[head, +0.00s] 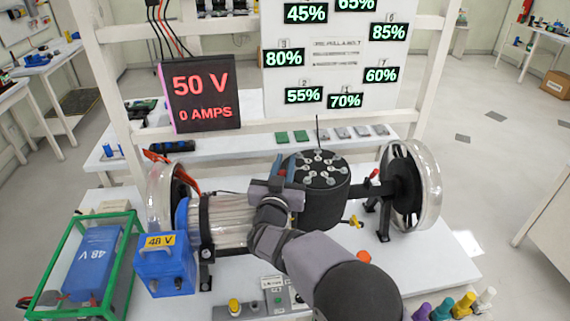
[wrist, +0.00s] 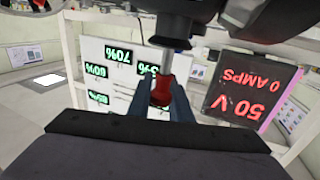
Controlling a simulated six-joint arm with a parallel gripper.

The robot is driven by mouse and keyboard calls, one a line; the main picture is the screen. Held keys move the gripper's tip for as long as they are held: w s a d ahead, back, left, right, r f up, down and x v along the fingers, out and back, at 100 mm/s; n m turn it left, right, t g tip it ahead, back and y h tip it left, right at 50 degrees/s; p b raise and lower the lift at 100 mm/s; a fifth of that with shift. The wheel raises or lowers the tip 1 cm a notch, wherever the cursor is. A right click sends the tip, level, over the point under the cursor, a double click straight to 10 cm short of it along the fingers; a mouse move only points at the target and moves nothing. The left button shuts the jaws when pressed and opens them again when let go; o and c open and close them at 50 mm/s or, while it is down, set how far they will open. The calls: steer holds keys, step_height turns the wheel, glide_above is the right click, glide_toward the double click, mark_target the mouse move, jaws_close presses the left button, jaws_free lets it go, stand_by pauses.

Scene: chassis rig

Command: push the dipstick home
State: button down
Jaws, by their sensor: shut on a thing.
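The dipstick's red handle (wrist: 162,92) is between the two dark blue fingers of my gripper (wrist: 161,84) in the wrist view. My gripper is shut on it. A short stretch of grey metal shaft (wrist: 177,62) shows between the handle and a dark housing (wrist: 188,22) at the top of the inverted picture. In the head view my gripper (head: 286,168) is against the left side of the black cylindrical housing (head: 325,208) with round studs on top. The dipstick is hidden there behind my gripper and wrist.
A clear-rimmed wheel (head: 425,185) stands right of the housing, and a coil drum (head: 228,218) stands left. A blue 48 V box (head: 166,272) and a green-framed case (head: 75,222) are at the left. Coloured pegs (head: 442,308) line the front right. A display panel (head: 345,75) stands behind.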

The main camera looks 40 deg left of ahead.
steer(key=shift+f, duration=0.2)
steer(key=c, duration=1.5)
jaws_free()
steer(key=shift+c, duration=0.2)
steer(key=b+v, duration=0.3)
steer(key=v, duration=0.4)
steer(key=shift+s, duration=0.1)
